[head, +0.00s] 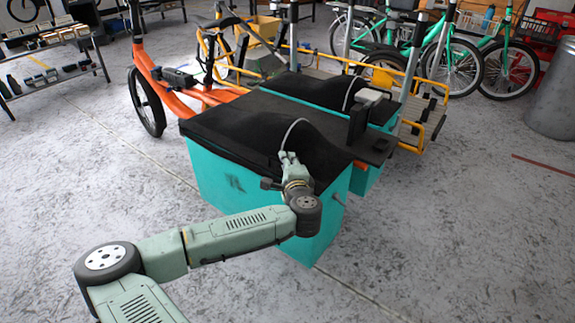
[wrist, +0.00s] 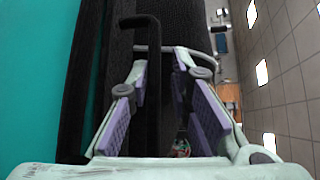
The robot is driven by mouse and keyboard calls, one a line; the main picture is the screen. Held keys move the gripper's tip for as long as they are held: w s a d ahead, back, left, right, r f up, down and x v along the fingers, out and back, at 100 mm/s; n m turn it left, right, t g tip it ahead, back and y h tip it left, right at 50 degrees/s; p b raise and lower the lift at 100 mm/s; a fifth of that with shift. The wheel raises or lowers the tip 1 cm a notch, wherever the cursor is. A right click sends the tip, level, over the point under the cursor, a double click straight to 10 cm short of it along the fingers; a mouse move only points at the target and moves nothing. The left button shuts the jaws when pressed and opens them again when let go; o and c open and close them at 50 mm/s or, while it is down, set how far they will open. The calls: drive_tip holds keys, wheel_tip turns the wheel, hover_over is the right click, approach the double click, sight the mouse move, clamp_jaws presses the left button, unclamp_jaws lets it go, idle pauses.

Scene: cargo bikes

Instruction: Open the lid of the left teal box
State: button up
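The left teal box (head: 232,180) is the nearer one in the head view, and its black lid (head: 240,128) lies shut on top. A thin pale curved bar (head: 290,128) arches over a raised part of the lid. My gripper (head: 288,158) is at the lid's near right part, close to that bar. In the wrist view my gripper (wrist: 167,75) has its purple-padded fingers apart. A dark hooked bar (wrist: 153,80) runs between or just beyond them; I cannot tell whether they touch it. The teal wall (wrist: 35,80) fills the left of that view.
A second teal box (head: 365,180) with a black lid (head: 310,88) stands behind and to the right. An orange cargo bike (head: 200,98) is behind the boxes. Green bikes (head: 470,50) and a grey bin (head: 553,95) stand at the back right. The floor in front is clear.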

drive_tip(key=v, duration=1.2)
drive_tip(key=shift+s+b, duration=0.25)
drive_tip(key=shift+b, duration=0.15)
idle(0.4)
drive_tip(key=shift+f, duration=0.1)
idle(0.6)
